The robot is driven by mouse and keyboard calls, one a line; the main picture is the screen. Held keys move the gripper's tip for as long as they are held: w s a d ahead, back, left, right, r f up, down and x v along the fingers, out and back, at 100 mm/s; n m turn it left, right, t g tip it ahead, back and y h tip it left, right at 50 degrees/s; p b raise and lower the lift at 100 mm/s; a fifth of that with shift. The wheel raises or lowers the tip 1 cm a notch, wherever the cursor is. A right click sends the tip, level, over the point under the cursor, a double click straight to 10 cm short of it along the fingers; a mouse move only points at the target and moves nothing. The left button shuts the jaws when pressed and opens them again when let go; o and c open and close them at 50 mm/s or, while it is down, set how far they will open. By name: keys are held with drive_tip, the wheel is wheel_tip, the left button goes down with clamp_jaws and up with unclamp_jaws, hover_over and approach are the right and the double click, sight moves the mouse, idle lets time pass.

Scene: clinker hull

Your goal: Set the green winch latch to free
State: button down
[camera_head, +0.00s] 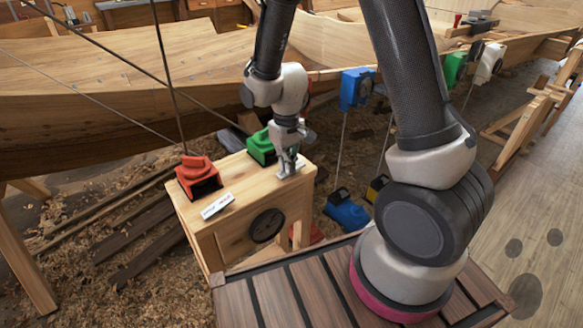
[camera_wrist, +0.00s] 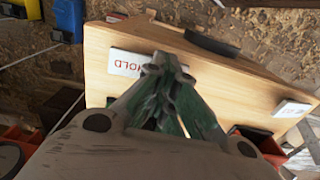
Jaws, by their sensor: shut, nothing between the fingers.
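The green winch (camera_head: 262,148) sits on the far part of a wooden stand's top (camera_head: 245,190), partly hidden by my arm in the head view. My gripper (camera_head: 287,172) is shut and empty, pointing down beside the winch at its right, low over the stand's top. In the wrist view my gripper (camera_wrist: 165,65) covers part of a white card (camera_wrist: 128,63) on the wood, with HOLD printed on it. Green surfaces show around the fingers there, but I cannot tell what they belong to. I cannot make out the latch or its position, nor whether the fingertips touch anything.
A red winch (camera_head: 198,177) stands at the stand's left end, near a second white card (camera_head: 217,206). A dark round disc (camera_head: 267,225) is on the stand's front. A wooden hull (camera_head: 90,95) runs behind.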

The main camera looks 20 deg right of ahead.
drive_tip(key=shift+r, duration=3.5)
drive_tip(key=s+d+r+m+t, duration=0.1)
drive_tip(key=s+d+r+t, duration=0.1)
drive_tip(key=s+d+r, duration=0.5)
drive_tip(key=s+d+r+m+t, duration=0.2)
drive_tip(key=s+d+r, duration=0.6)
drive_tip(key=s+r, duration=0.4)
drive_tip(key=shift+r+m, duration=0.3)
drive_tip(key=shift+r, duration=0.35)
